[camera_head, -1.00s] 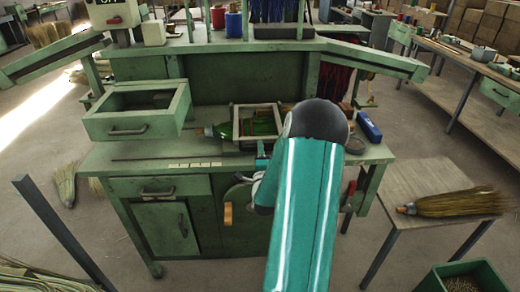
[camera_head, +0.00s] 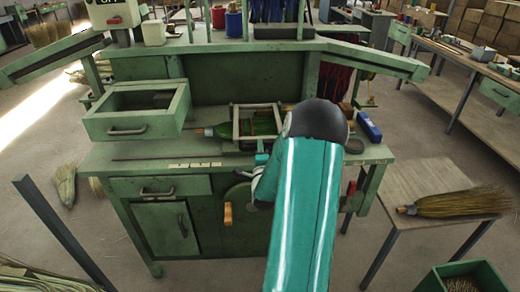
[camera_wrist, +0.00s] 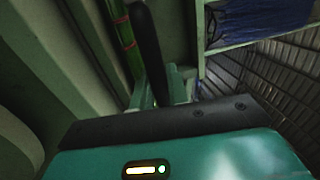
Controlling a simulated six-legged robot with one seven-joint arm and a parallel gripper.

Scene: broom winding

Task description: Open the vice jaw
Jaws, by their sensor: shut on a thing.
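The vice (camera_head: 236,128) stands on the green workbench as a pale rectangular frame around a green, red-banded broom (camera_head: 264,123), whose tip points left. The wrist view shows the broom (camera_wrist: 124,40) beside a dark upright bar. My gripper (camera_head: 257,180) is at the bench's front edge, below and in front of the vice, partly hidden by my teal arm. It is shut on what appears to be the vice handle. The fingertips and the grip itself are not clear in either view. The jaw's exact gap is hidden.
A crank with a wooden grip (camera_head: 228,213) hangs on the bench front, just left of my gripper. An open drawer box (camera_head: 130,125) is at the left. A blue block (camera_head: 369,127) lies at the right. A side table (camera_head: 412,182) carries another broom (camera_head: 455,203).

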